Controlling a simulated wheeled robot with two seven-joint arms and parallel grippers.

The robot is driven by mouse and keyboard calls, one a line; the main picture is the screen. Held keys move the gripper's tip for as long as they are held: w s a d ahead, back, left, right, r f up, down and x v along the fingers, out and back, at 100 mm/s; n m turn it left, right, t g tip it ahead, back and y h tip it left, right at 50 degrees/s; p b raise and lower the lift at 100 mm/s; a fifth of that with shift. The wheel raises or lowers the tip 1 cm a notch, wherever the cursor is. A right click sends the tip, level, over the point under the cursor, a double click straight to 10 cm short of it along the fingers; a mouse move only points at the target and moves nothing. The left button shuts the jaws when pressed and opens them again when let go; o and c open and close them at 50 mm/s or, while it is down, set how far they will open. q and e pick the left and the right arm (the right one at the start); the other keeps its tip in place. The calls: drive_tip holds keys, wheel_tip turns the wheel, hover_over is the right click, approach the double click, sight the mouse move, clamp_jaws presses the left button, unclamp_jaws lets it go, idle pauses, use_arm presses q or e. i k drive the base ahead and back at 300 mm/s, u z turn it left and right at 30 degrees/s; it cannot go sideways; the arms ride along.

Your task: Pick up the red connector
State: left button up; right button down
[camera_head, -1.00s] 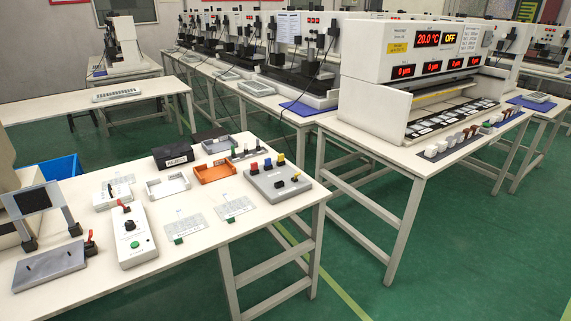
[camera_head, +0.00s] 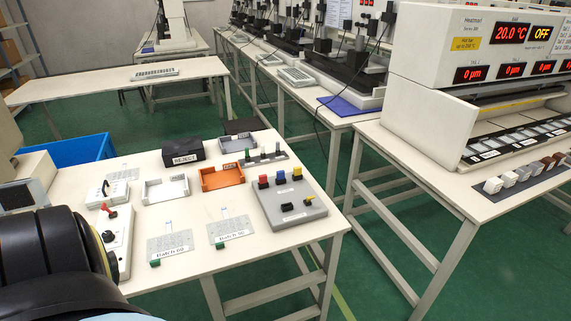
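The red connector (camera_head: 263,182) stands upright at the back left of a grey block (camera_head: 270,211) on the near table. A blue connector (camera_head: 280,178) and a yellow one (camera_head: 297,174) stand in a row to its right. A black piece (camera_head: 288,207) and a smaller yellow one (camera_head: 309,200) sit nearer the front of the block. Neither of my grippers shows. A black rounded part of my arm fills the lower left corner and hides the near left of the table.
An orange tray (camera_head: 222,187), a white tray (camera_head: 144,191), a black REJECT box (camera_head: 184,160) and a grey tray (camera_head: 222,144) stand behind and left of the block. Batch cards (camera_head: 231,229) lie in front. A white box with a red switch (camera_head: 126,262) is at left.

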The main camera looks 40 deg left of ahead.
sight(262, 178)
drive_tip(key=u, duration=0.55)
drive_tip(key=i, duration=0.85)
drive_tip(key=u, duration=0.75)
